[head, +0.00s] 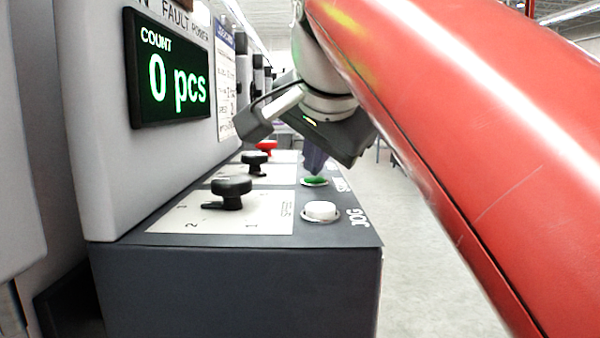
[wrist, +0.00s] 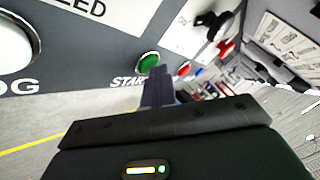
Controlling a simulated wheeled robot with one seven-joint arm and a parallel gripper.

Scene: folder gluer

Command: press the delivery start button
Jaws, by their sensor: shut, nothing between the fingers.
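The green start button (head: 315,181) sits on the sloping top of the dark control console, behind the white JOG button. In the wrist view the green button (wrist: 149,62) has the label START beside it. My gripper (head: 316,168) is shut and empty, pointing down with its fingertips at the green button and hiding part of it in the head view. In the wrist view my gripper (wrist: 157,72) overlaps the lower edge of the button. I cannot tell whether the tips touch it.
The white JOG button (head: 321,211) is nearer on the console (head: 240,290). Black selector knobs (head: 231,190) and a red knob (head: 266,147) stand to the left. A display (head: 168,72) reads 0 pcs. Open floor (head: 420,260) lies to the right.

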